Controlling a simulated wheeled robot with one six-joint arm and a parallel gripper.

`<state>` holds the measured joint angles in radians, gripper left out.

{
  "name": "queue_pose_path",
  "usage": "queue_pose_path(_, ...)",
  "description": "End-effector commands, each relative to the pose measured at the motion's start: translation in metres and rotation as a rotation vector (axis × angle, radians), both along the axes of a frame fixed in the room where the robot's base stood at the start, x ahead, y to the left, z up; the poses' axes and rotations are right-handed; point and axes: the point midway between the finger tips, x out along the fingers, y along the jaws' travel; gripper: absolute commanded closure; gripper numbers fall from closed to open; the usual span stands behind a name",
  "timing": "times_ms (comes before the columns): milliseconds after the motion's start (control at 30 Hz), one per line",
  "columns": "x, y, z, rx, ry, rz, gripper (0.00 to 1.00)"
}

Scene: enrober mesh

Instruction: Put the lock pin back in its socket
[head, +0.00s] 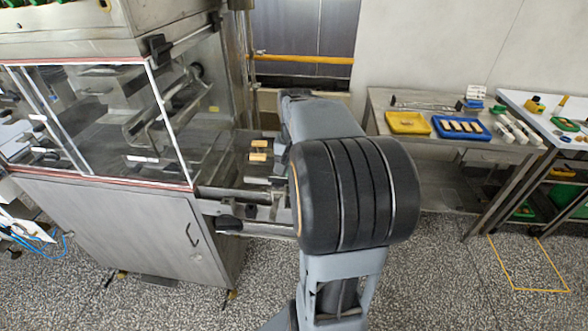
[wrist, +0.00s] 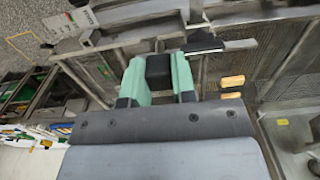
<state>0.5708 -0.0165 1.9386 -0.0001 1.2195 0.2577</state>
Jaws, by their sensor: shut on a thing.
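In the wrist view my gripper (wrist: 157,63) has mint-green fingers closed on a black block-like piece, which I take to be the head of the lock pin (wrist: 158,73). The rest of the pin is hidden or too small to make out. Steel framework of the machine lies beyond the fingertips, with a black-gripped lever (wrist: 203,43) just to the right of them. I cannot make out the socket in either view. In the head view my own arm hides the gripper and the pin, in front of the machine's open end.
The enrober (head: 110,215) stands at left with a clear guard (head: 100,120). Golden bars (head: 258,157) lie on its mesh, also in the wrist view (wrist: 232,81). Steel rails (head: 240,194) jut toward my arm. A right-hand bench holds a yellow tray (head: 407,132) and a blue tray (head: 440,132).

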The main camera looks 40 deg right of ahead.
Motion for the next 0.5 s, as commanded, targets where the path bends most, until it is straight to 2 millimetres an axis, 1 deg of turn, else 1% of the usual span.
queue_pose_path(33, 0.000, 0.000, 0.004, -0.001, -0.001, 0.000, 1.00)
queue_pose_path(500, 0.000, 0.000, 0.024, 0.000, 0.000, 0.000, 1.00)
